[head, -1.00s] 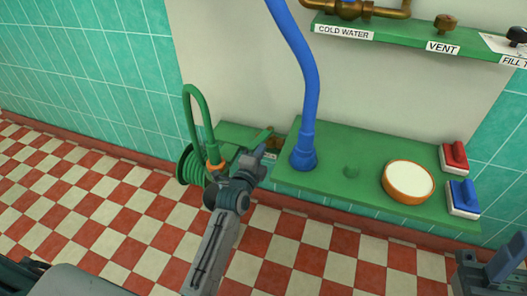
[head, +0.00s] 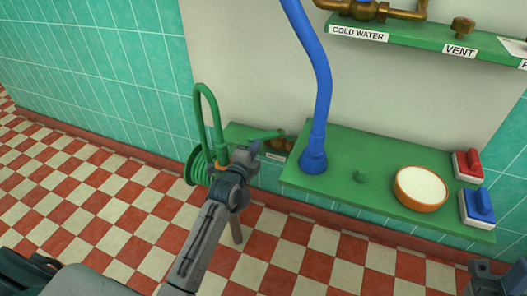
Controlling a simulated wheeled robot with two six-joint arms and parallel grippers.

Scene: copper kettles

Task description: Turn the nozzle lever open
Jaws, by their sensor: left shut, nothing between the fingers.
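A green hose (head: 202,95) loops up from a coil (head: 196,165) and comes down to an orange collar (head: 221,164) beside my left gripper. My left gripper (head: 255,150) is shut with nothing in it, just in front of and below the lever in the picture. I cannot tell whether it touches the lever. My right gripper (head: 490,270) is partly cut off at the bottom right corner.
A blue pipe (head: 322,90) stands on the green counter (head: 340,182) right of the lever. A brown post (head: 237,228) shows below my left gripper.

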